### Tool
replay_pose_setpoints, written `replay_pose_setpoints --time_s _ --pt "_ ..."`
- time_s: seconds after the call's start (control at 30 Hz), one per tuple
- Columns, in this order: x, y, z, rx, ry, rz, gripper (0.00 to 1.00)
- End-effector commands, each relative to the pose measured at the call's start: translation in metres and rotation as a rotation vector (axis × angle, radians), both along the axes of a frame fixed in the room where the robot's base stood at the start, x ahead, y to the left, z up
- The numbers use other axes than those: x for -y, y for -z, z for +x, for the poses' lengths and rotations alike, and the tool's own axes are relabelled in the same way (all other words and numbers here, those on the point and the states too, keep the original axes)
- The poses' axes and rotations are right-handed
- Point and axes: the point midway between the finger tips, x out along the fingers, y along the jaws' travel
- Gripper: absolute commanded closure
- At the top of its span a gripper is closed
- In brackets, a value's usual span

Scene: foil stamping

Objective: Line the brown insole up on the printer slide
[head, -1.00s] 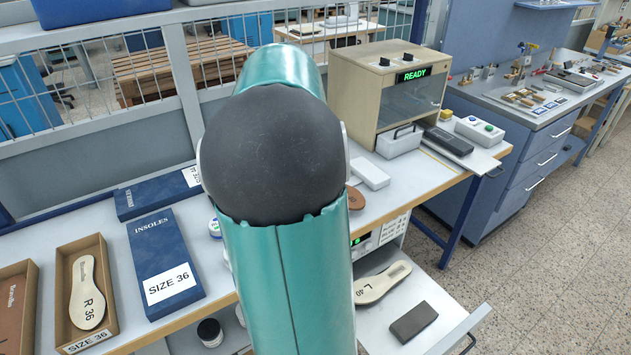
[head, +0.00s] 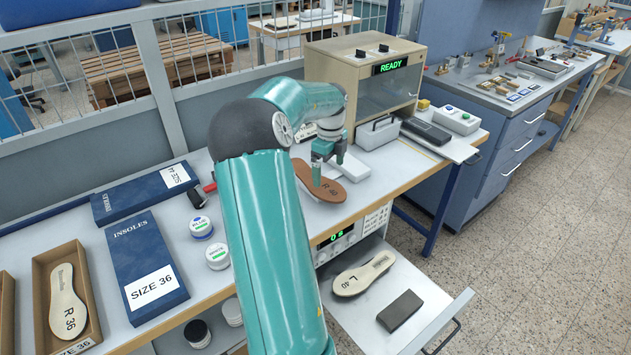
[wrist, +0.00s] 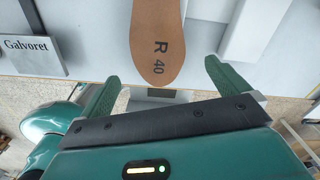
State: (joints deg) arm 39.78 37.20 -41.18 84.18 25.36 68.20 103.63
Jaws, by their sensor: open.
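The brown insole (head: 328,194), marked R 40, lies flat on the workbench near its front edge. In the wrist view the insole (wrist: 158,38) points its marked end toward me, between the lines of my fingers. My gripper (head: 326,172) is over the insole in the head view and partly hides it. In the wrist view my gripper (wrist: 162,76) is open with nothing between the fingers. The printer (head: 360,75) shows READY at the back of the bench. A pale plate (head: 468,148), seemingly the slide, sticks out at its front right.
A white block (head: 354,168) and a grey box with a handle (head: 377,133) stand between insole and printer. An open drawer (head: 430,293) below holds a cream L 40 insole (head: 363,274) and a dark block (head: 400,311). Blue insole boxes (head: 147,258) and jars are at left.

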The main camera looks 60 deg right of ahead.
Motion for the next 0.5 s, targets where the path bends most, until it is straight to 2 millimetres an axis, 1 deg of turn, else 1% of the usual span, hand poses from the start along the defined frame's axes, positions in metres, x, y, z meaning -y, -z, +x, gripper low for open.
replay_pose_setpoints --time_s 0.03,0.17,0.23,0.4,0.5 --pt "0.0 0.005 0.0 0.0 0.001 0.0 0.0" --pt "0.0 0.012 0.001 0.0 0.0 0.001 0.0" --pt "0.0 0.018 0.002 0.0 0.0 0.001 0.0" --pt "-0.001 0.045 0.005 -0.002 0.0 0.002 0.0" --pt "-0.001 0.056 0.005 0.002 0.0 -0.001 0.0"
